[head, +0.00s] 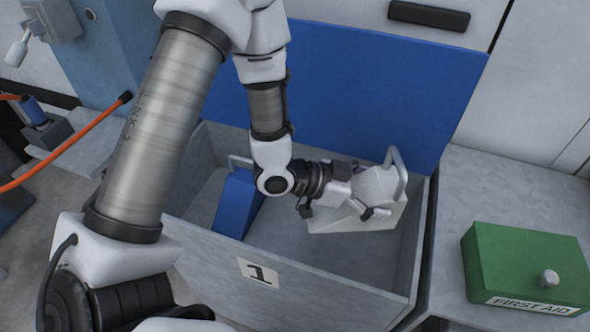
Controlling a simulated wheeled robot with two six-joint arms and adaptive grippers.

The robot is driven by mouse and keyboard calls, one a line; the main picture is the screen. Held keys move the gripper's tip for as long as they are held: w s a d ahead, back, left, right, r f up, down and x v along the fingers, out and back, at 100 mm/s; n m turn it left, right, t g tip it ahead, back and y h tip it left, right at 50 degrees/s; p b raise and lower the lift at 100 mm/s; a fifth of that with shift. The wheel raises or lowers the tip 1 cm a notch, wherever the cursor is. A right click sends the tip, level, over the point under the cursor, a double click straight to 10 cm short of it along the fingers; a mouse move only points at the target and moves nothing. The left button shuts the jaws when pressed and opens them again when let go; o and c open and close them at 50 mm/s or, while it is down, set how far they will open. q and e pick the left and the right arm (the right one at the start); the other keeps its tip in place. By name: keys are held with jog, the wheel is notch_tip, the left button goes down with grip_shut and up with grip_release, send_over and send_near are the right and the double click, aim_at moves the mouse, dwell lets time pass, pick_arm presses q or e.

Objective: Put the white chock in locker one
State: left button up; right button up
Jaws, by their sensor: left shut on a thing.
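Locker one is an open grey bin (320,268) with a "1" label on its front wall. Its blue lid (385,95) stands raised at the back. The white chock (378,187), a wedge with a grey handle, is within the bin's opening at the right end. My left gripper (362,207) reaches in from the left and is shut on the white chock, hiding part of it. I cannot tell whether the chock touches the floor of the bin. My right gripper is not in view.
A blue chock (236,202) with a handle is in the left part of the bin. A green first aid box (525,262) sits on the grey surface to the right. An orange hose (72,143) runs at the left.

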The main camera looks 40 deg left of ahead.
pick_arm(q)
notch_tip(320, 180, down, 6)
jog(key=b, duration=0.3)
jog(key=shift+w+f, duration=0.15)
jog(key=shift+f, duration=0.2)
notch_tip(320, 180, down, 9)
jog(key=shift+f+b, duration=0.15)
jog(key=shift+b, duration=0.6)
jog(key=shift+f, duration=0.1)
jog(key=o, duration=1.5)
jog(key=shift+c, duration=0.2)
